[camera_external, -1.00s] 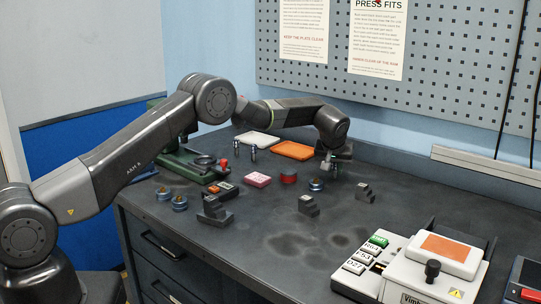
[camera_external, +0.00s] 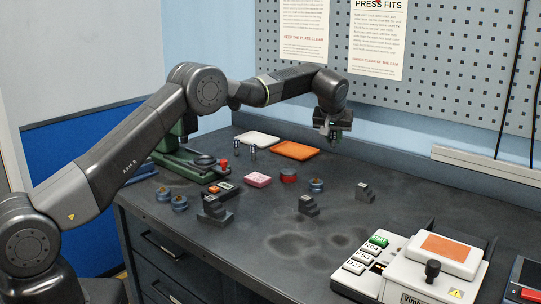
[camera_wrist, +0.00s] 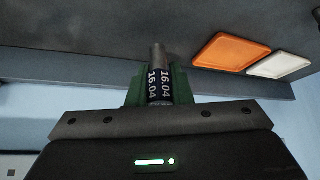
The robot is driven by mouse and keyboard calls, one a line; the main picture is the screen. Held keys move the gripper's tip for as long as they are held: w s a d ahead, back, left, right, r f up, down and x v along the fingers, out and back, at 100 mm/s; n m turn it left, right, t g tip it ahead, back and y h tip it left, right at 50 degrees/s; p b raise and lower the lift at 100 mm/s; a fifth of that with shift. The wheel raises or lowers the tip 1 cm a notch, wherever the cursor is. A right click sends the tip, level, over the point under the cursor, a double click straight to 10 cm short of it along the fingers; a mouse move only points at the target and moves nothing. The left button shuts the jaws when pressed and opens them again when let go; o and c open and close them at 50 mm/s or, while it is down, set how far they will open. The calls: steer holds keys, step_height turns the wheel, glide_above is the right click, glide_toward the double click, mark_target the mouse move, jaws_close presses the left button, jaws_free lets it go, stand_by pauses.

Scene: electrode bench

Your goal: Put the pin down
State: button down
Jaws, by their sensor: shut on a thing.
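My gripper (camera_external: 333,137) hangs above the back of the bench, right of the orange tray (camera_external: 296,150). In the wrist view my gripper (camera_wrist: 159,92) has its green fingers shut on a grey metal pin (camera_wrist: 157,57) with a dark band marked 16.04. The pin sticks out past the fingertips, clear of the bench top. In the external view the held pin is too small to make out well. Two other metal pins (camera_external: 253,152) stand upright by the white tray (camera_external: 257,138).
A green press (camera_external: 185,160) stands at the back left. A pink block (camera_external: 257,180), a red cylinder (camera_external: 288,176), blue-rimmed discs (camera_external: 316,185) and dark stepped blocks (camera_external: 309,207) are spread mid-bench. A white labelled device (camera_external: 410,275) is front right.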

steer(key=w+a+n, duration=0.1)
steer(key=w+a, duration=0.3)
steer(key=a, duration=0.4)
steer(key=w+a, duration=0.4)
steer(key=a, duration=0.4)
steer(key=shift+y, duration=0.3)
step_height(320, 180, down, 5)
steer(key=shift+a+f+p, duration=0.1)
steer(key=shift+f+p, duration=0.1)
steer(key=shift+p, duration=0.2)
steer(key=shift+s+f+p, duration=0.1)
steer(key=shift+f+p, duration=0.3)
steer(key=shift+f, duration=1.65)
steer(key=shift+f, duration=0.1)
steer(key=c, duration=1.7)
jaws_free()
steer(key=shift+f, duration=0.1)
steer(key=shift+c, duration=0.2)
steer(key=o, duration=0.4)
steer(key=shift+o, duration=0.2)
